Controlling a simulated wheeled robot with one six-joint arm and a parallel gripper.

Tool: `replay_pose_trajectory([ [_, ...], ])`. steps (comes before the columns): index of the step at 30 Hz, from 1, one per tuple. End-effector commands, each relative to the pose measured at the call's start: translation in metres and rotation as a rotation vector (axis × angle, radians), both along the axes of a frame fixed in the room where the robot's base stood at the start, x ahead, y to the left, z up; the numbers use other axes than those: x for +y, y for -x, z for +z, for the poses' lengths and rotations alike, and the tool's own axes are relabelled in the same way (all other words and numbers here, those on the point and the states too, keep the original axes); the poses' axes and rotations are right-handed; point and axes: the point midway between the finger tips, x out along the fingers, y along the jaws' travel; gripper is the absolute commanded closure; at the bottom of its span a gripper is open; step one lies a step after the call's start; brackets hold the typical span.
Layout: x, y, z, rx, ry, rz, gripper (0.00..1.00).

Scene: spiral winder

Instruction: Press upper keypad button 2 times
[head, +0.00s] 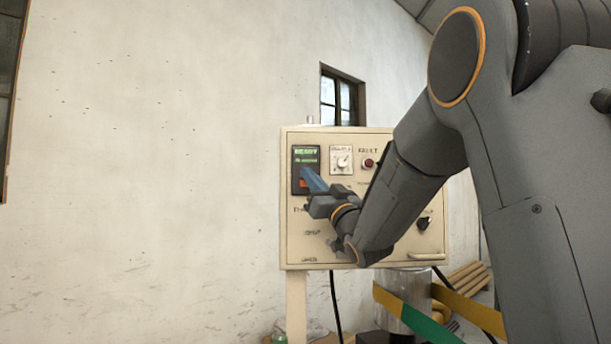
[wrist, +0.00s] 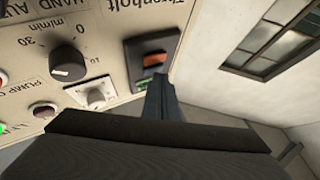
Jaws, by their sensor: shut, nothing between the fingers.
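A dark keypad module (head: 306,170) with a green lit display (head: 306,154) sits at the upper left of the cream control panel. An orange-red button (head: 304,184) shows below the display. In the wrist view the module (wrist: 133,52) is seen upside down with its orange button (wrist: 155,60). My gripper (head: 308,172) is shut and empty, its bluish fingers pointing at the module. In the wrist view the fingers (wrist: 158,98) cover part of the display. I cannot tell whether the tips touch it. Any other keypad button is hidden or too small to tell.
The cream panel (head: 300,235) also carries a white dial (head: 341,160), a red button (head: 368,163) and a black knob (head: 423,223). A yellow and green band (head: 425,325) and a hanging cable are below. The wall to the left is clear.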

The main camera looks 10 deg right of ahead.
Motion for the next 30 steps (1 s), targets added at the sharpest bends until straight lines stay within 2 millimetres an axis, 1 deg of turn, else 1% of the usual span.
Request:
replay_pose_trajectory([
  [8,-0.001,-0.003,0.0,0.0,0.0,0.0,1.0],
  [18,-0.001,-0.002,0.0,0.0,0.0,0.0,1.0],
  [30,0.003,0.013,-0.001,0.0,0.0,0.0,1.0],
])
